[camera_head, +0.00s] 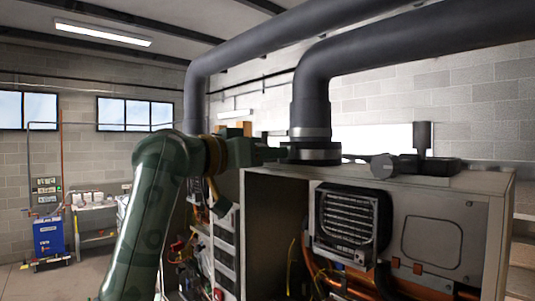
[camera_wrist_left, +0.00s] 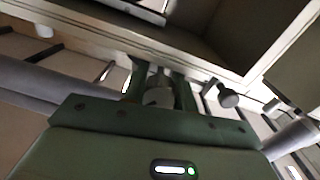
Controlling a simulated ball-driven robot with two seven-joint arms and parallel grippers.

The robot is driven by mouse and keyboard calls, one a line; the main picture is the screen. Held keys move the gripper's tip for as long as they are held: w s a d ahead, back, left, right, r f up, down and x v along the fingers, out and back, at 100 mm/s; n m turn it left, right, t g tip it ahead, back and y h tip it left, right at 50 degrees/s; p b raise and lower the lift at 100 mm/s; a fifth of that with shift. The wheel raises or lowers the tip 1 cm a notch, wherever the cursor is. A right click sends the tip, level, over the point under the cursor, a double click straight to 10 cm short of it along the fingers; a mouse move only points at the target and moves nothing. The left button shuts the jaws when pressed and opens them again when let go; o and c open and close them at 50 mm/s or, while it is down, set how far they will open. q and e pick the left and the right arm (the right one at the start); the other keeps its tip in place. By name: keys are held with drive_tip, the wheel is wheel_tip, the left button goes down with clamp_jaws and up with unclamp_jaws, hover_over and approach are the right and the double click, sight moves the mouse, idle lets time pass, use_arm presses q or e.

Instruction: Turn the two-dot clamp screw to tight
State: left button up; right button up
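My left arm comes in from the left in the head view, and its gripper (camera_head: 272,154) is at the left side of the dark flue pipe's metal clamp band (camera_head: 315,156). In the left wrist view its two green fingers (camera_wrist_left: 160,88) are apart, one on each side of a round grey knob (camera_wrist_left: 158,97). I cannot tell whether they press on it. No dot marks are readable on any knob. My right gripper is not in view.
A heater cabinet (camera_head: 260,215) with an open front stands below the pipe. On its top, to the right, are a round grey knob (camera_head: 383,166), a dark upright cylinder (camera_head: 423,138) and a low dark fitting (camera_head: 432,165). Large bent pipes (camera_head: 312,92) rise overhead.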

use_arm(q)
drive_tip(key=m, duration=0.4)
drive_tip(key=shift+r, duration=0.1)
drive_tip(key=o, duration=1)
drive_tip(key=shift+a, duration=0.1)
